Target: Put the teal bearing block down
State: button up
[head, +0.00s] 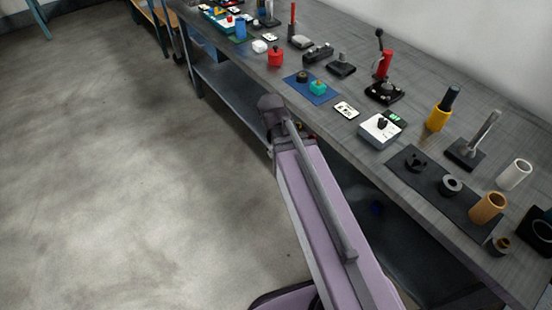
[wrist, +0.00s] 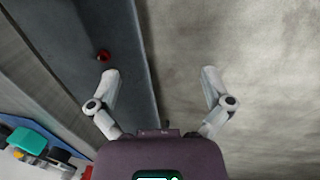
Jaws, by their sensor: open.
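The teal bearing block (head: 318,88) sits on a small blue mat (head: 296,92) on the bench, beside a dark ring (head: 302,77). In the wrist view a teal shape (wrist: 35,142) at the lower left looks like the same block, partly cut off. My gripper (wrist: 159,73) is open, its two pale fingers wide apart with nothing between them. It points down past the bench edge, over a dark surface and the concrete floor, apart from the block. In the head view the fingers are hidden by my arm.
The grey bench (head: 390,155) holds a red weight (head: 276,57), a black-and-red press (head: 384,85), a white box (head: 381,130) and a dark mat with rings (head: 430,190). A small red part (wrist: 103,57) lies below my gripper. The floor (head: 120,160) at left is clear.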

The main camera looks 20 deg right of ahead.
jog(key=s+a+m+y, duration=0.2)
jog(key=s+a+m, duration=0.1)
jog(key=shift+s+f, duration=0.15)
jog(key=shift+s, duration=0.15)
notch_tip(320, 180, up, 14)
jog(key=p, duration=1.4)
jog(key=shift+f, duration=0.1)
dwell(0.4)
